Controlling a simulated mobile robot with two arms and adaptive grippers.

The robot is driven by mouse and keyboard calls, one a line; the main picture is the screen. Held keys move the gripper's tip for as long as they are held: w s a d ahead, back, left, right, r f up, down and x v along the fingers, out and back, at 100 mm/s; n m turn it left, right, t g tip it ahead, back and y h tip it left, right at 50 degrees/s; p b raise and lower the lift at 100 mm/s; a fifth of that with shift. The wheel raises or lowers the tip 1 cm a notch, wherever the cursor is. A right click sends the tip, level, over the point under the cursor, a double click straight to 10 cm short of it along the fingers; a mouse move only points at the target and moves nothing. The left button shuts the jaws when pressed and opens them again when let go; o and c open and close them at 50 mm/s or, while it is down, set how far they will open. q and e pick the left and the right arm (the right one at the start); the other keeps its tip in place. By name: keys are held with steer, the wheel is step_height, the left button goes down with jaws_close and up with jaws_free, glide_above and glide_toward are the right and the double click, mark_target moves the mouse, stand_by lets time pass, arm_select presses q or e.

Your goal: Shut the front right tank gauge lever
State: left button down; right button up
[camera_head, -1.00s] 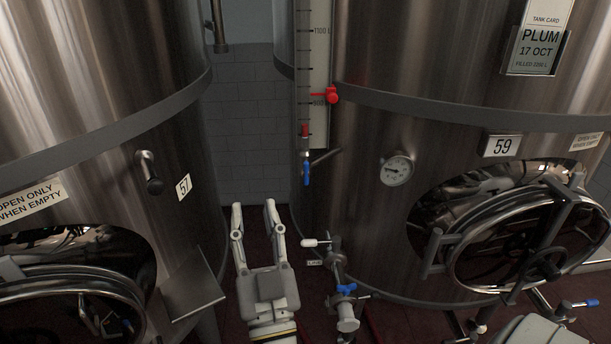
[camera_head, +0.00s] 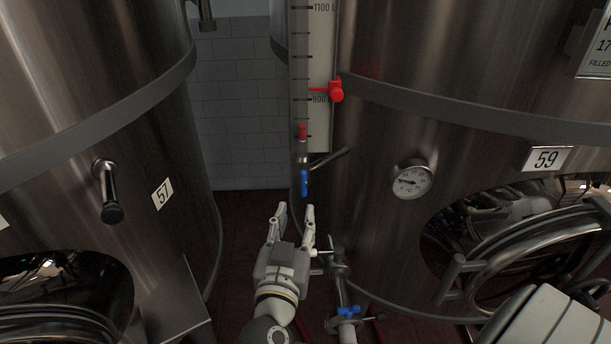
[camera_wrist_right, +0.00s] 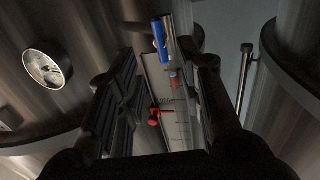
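The blue gauge lever (camera_head: 304,184) stands vertical at the lower end of the sight gauge (camera_head: 319,120), on the left side of tank 59 (camera_head: 375,215). My right gripper (camera_head: 295,211) is open and empty, with its fingertips just below the lever in the head view. I see no contact there. In the right wrist view the picture is turned over. The blue lever (camera_wrist_right: 160,38) shows between the two dark fingers (camera_wrist_right: 163,95), with the gauge strip (camera_wrist_right: 168,100) behind it. My left gripper is not in view.
A red marker (camera_head: 336,91) sits on the gauge. A dial thermometer (camera_head: 412,181) is right of it. A lower valve with a blue handle (camera_head: 348,311) is near my right wrist. Tank 57 (camera_head: 165,240) stands left, with a sampling tap (camera_head: 109,190). A gap lies between the tanks.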

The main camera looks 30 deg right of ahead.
mark_target(303, 186)
steer(key=p+x, duration=0.1)
steer(key=x, duration=0.8)
steer(key=shift+w+d+r+p, duration=0.15)
steer(key=shift+r+p, duration=0.05)
steer(key=shift+p, duration=0.15)
jaws_close()
